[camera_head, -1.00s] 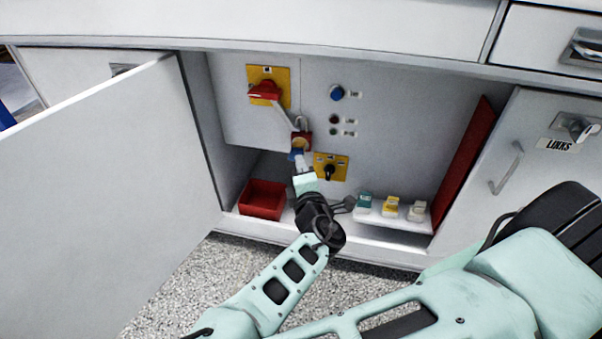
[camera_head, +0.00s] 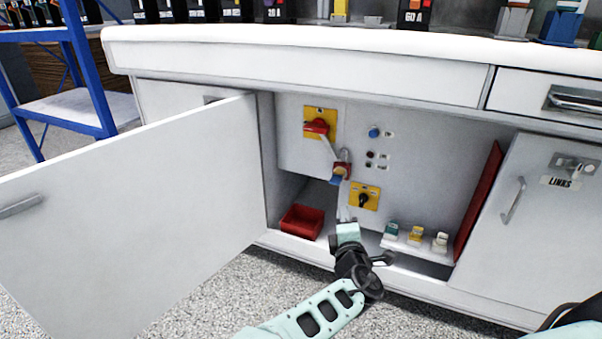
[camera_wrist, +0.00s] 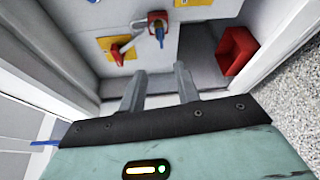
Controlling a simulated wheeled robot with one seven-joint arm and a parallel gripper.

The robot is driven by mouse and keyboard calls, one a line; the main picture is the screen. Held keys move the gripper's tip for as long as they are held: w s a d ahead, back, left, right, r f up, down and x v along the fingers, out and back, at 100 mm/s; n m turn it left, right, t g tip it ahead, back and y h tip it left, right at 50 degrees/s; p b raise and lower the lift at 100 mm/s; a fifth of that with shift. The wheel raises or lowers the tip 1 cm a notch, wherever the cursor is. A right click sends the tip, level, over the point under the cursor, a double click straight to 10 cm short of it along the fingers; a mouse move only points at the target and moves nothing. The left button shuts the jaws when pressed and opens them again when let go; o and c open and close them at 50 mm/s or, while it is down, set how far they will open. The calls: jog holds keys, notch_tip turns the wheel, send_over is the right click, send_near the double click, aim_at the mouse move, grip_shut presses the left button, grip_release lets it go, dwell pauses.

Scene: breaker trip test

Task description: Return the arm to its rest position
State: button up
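My gripper (camera_head: 344,206) is in front of the open cabinet, below the padlock and apart from it. In the wrist view my gripper (camera_wrist: 160,88) has its two fingers spread with nothing between them. The red padlock (camera_head: 342,170) with a blue piece hangs at the red rotary handle (camera_head: 317,127) on its yellow plate. The wrist view also shows the padlock (camera_wrist: 157,20) and the handle (camera_wrist: 117,52) beyond the fingertips. My arm reaches up to the gripper from the bottom of the head view.
The open white door (camera_head: 130,190) stands left of my arm. A red bin (camera_head: 302,222) sits on the cabinet floor. A small shelf (camera_head: 425,252) carries teal, yellow and white blocks at right. A black knob (camera_head: 364,200) is on the lower yellow plate. The counter (camera_head: 300,45) overhangs above.

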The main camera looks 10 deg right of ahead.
jog(key=s+f+m+g+h, duration=0.1)
jog(key=s+f+m+g, duration=0.7)
jog(key=s+f+g, duration=0.25)
jog(key=s+a+r+m+g+y, duration=0.3)
jog(key=s+a+r+g+y, duration=0.2)
jog(key=s+a+r, duration=0.45)
jog(key=s+a+r+n+g+y, duration=0.1)
jog(key=s+r, duration=0.4)
jog(key=r, duration=0.4)
jog(key=s+r+n, duration=0.1)
jog(key=s+r, duration=0.4)
jog(key=r, duration=0.4)
notch_tip(320, 180, up, 32)
jog(key=p, duration=3.2)
jog(key=shift+s+r+p, duration=0.15)
jog(key=shift+s+p, duration=0.05)
jog(key=shift+p, duration=0.2)
